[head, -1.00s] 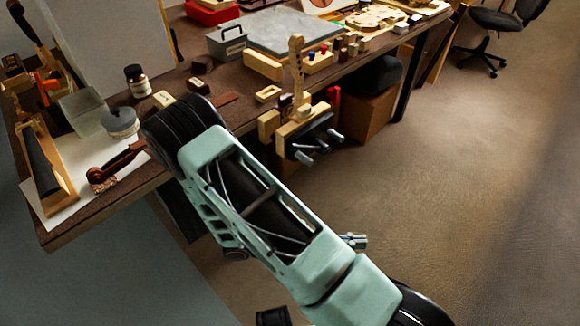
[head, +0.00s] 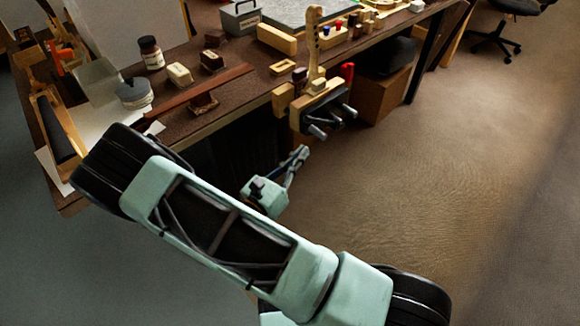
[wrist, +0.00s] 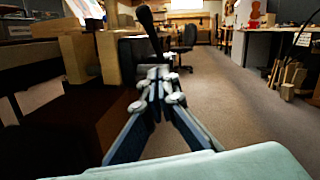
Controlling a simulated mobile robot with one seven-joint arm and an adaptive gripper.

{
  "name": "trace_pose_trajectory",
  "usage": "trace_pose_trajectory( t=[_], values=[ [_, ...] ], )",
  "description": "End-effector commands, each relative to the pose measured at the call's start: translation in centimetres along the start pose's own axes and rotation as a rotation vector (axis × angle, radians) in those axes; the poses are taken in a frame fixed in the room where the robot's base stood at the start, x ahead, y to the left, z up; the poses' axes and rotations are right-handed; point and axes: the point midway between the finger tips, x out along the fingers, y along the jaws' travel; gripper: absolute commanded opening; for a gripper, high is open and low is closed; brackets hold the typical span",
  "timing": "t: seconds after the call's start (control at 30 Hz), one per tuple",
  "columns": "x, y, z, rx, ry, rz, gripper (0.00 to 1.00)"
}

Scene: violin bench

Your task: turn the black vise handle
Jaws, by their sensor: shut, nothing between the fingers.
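The vise (head: 300,112) is fixed to the front edge of the bench, with pale wooden jaws, a dark front plate and two metal rods poking out. It also shows at the left of the wrist view (wrist: 108,58). A pale wooden neck-like piece (head: 313,45) stands upright at it. A black handle (wrist: 148,28) rises, slightly tilted, just beyond my fingertips in the wrist view. I cannot pick it out clearly in the head view. My gripper (head: 301,153) is below the vise, in front of the bench. Its fingers (wrist: 160,82) are shut and empty; contact with the handle cannot be told.
The bench top (head: 215,118) carries a jar (head: 151,52), a grey round tin (head: 135,93) and small blocks. A cardboard box (head: 383,95) stands under the bench, right of the vise. An office chair (head: 497,35) is far off. The floor (head: 430,170) to the right is clear.

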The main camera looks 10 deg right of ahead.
Motion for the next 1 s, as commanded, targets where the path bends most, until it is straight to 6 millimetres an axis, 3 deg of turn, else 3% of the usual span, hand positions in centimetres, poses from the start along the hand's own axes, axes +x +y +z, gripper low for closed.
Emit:
trace_pose_trajectory(
  t=[0.13,0.3,1.0],
  values=[
    [3.2,-0.1,-0.2,0.0,0.001,-0.004,0.0],
    [4.8,0.0,1.8,0.002,0.001,-0.002,0.0],
    [6.0,-0.2,3.4,0.004,0.018,0.002,0.0]
  ],
)
